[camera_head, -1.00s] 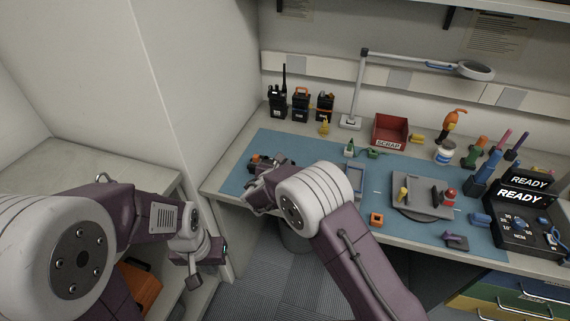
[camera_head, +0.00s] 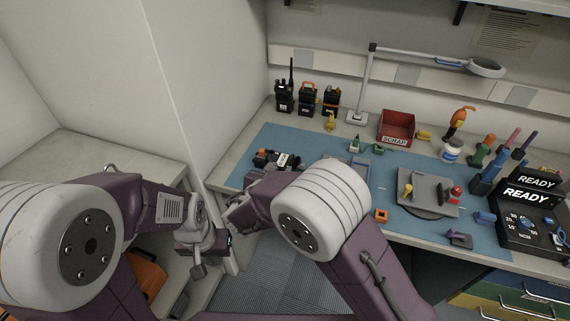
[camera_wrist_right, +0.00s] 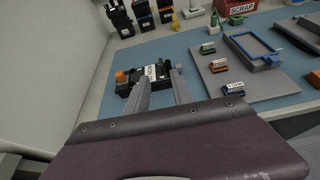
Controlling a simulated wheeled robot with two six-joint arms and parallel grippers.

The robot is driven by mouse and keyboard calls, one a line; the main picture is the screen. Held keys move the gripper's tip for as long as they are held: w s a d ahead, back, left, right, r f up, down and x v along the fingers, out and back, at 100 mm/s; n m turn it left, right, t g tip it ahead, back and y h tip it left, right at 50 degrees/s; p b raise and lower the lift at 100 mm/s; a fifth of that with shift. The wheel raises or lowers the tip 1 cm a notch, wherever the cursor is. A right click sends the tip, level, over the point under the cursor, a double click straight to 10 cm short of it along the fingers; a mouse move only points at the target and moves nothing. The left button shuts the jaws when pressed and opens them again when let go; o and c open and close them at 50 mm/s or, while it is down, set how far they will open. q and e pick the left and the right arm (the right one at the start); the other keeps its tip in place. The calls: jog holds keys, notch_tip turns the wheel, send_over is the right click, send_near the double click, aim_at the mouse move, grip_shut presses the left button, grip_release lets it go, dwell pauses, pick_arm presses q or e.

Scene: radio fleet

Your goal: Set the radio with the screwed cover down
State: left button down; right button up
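A black radio (camera_head: 277,159) with an orange knob and a white label lies flat on the blue mat (camera_head: 268,142). It also shows in the right wrist view (camera_wrist_right: 131,88); its cover screws are too small to make out. My right gripper (camera_wrist_right: 160,73) has its two fingers apart, pointing toward the radio, with nothing held between them.
Several upright radios (camera_head: 307,97) stand at the back left. A red scrap bin (camera_head: 396,127), a magnifier lamp (camera_head: 363,85) and a grey fixture (camera_head: 428,193) are further right. A grey parts tray (camera_wrist_right: 222,74) lies right of the lying radio.

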jog(key=shift+s+a+r, duration=0.1)
jog(key=shift+s+r, duration=0.05)
jog(key=shift+s, duration=0.15)
jog(key=s+d+f+m+g, duration=0.1)
jog(key=d+m, duration=0.1)
jog(key=d, duration=0.1)
jog(key=s+d+f+m+g+h, duration=0.1)
jog(key=d+m+g, duration=0.1)
jog(key=d, duration=0.2)
jog(key=s+d+f+m+g+h, duration=0.1)
jog(key=d+m, duration=0.1)
jog(key=d, duration=0.2)
jog(key=shift+s+d+g, duration=0.1)
jog(key=shift+s+g, duration=0.15)
jog(key=shift+g, duration=0.05)
jog(key=s+d+f+m+g+y, duration=0.2)
jog(key=s+d+m+g+y, duration=0.1)
jog(key=s+m, duration=0.6)
jog(key=s+d+f+m+g+y, duration=0.3)
jog(key=s+d+m, duration=0.3)
jog(key=m, duration=1.1)
jog(key=s+g, duration=0.1)
jog(key=s, duration=0.2)
jog(key=shift+s+m, duration=0.3)
jog(key=shift+d, duration=0.15)
